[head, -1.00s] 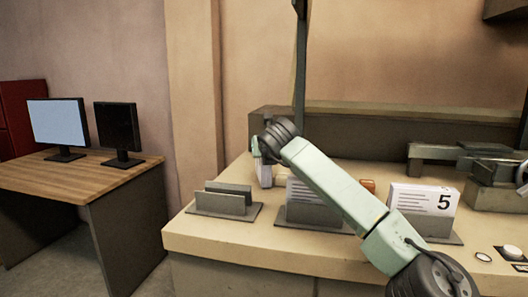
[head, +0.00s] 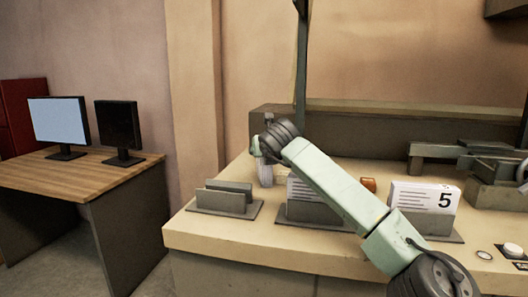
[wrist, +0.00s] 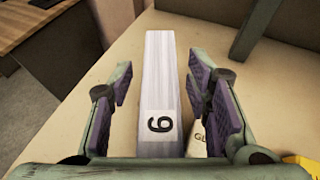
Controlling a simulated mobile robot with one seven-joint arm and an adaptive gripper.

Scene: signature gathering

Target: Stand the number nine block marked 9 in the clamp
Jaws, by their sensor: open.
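The number nine block (wrist: 160,100) is a long pale block with a dark digit on its near end; the digit looks like an upside-down 9 in the wrist view. My gripper (wrist: 160,90) is open, with one purple-padded finger on each side of the block and gaps between. In the head view my gripper (head: 262,148) is at the back left of the bench, largely hidden by its own wrist. A grey metal mechanism (head: 490,185) at the right of the bench may be the clamp; I cannot tell for sure.
An empty grey holder (head: 226,200) stands at the bench's left front. A holder with a lined block (head: 302,190) is in the middle, partly behind my arm. A white labelled item (wrist: 198,138) lies close beside my right finger.

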